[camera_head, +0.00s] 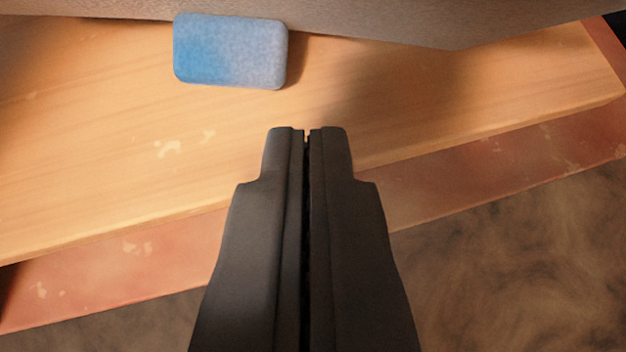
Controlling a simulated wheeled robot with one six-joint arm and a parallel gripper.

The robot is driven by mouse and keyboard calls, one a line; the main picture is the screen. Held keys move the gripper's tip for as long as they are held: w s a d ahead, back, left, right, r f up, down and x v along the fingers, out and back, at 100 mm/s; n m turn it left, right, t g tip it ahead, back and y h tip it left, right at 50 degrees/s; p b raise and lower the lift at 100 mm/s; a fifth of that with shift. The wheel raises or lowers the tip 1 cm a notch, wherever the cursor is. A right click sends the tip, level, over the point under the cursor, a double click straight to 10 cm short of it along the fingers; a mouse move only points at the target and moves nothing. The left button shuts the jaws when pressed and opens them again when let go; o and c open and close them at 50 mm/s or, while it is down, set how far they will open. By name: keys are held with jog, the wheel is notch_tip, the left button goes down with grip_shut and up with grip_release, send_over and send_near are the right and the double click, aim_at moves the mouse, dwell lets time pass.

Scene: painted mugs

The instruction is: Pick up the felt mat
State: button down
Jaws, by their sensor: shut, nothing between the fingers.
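The felt mat (230,51) looks like a small blue-grey rounded rectangle, bluer on its left side. It lies flat on a wooden surface near the top of the picture, left of centre. My gripper (307,132) points up the picture from the bottom middle. Its two dark fingers are shut together with nothing between them. The fingertips are apart from the mat, below it and a little to its right in the picture. The whole mat shows.
The wooden surface (110,140) is bare around the mat. A grey textured surface (420,22) runs along the top, close behind the mat. A reddish strip (130,265) borders the wood's near edge, with a brown mottled surface (520,270) below.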

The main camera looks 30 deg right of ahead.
jog(key=shift+w+d+r, duration=0.1)
jog(key=shift+r, duration=0.1)
jog(key=v, duration=1.8)
jog(key=shift+w+r, duration=0.25)
